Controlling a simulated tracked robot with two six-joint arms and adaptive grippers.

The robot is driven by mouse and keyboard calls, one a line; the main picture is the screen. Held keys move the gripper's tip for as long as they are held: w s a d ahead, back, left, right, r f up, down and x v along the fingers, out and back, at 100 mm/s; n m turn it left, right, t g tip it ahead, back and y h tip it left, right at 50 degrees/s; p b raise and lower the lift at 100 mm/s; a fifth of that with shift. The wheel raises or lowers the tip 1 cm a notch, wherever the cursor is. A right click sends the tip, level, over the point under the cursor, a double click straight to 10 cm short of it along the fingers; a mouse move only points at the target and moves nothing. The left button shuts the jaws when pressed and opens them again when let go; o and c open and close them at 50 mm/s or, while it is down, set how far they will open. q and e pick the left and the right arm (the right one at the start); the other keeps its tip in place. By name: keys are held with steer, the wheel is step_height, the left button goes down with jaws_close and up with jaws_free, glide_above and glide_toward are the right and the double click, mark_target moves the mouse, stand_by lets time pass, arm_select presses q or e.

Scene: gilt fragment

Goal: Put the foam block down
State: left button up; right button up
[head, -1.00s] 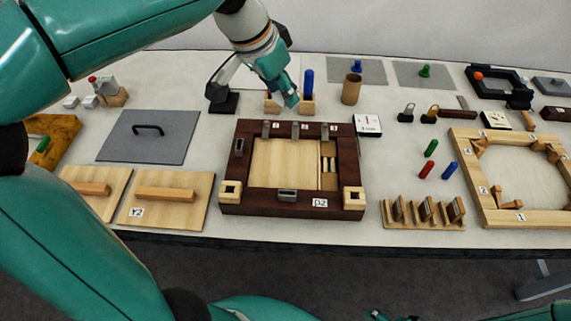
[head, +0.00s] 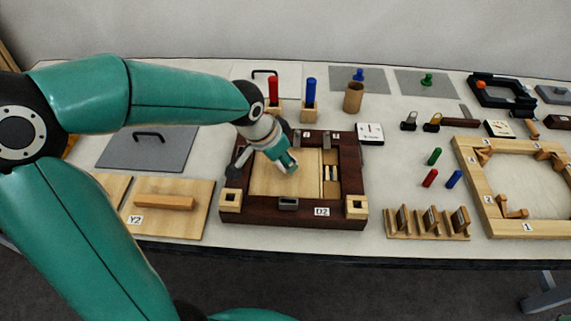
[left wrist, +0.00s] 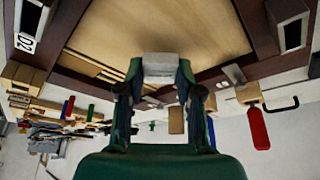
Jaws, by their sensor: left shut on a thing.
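My left gripper (head: 290,166) is over the light wooden panel inside the dark wooden frame labelled D2 (head: 290,209). In the left wrist view my left gripper (left wrist: 160,78) is shut on a small pale grey block, the foam block (left wrist: 158,62), which sits between its fingertips. The wooden panel (left wrist: 165,25) fills the view beyond the block. I cannot tell whether the block touches the panel or is just above it. In the head view the block is hidden by the gripper. My right gripper is not in view.
Wooden holders with a red peg (head: 273,91) and a blue peg (head: 311,91) stand behind the frame, beside a cork-coloured cup (head: 353,98). A board with a handle, Y2 (head: 170,222), lies to the left. A slotted rack (head: 428,231) stands to the right.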

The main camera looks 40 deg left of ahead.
arm_select(q)
steer(key=shift+f, duration=0.9)
steer(key=shift+f, duration=0.2)
steer(key=o, duration=0.7)
steer(key=shift+r, duration=0.15)
steer(key=shift+s+r, duration=0.1)
steer(key=shift+r, duration=0.4)
steer(key=v, duration=1.1)
steer(key=shift+s+a+p, duration=0.1)
steer(key=shift+s+p, duration=0.1)
steer(key=shift+p, duration=0.1)
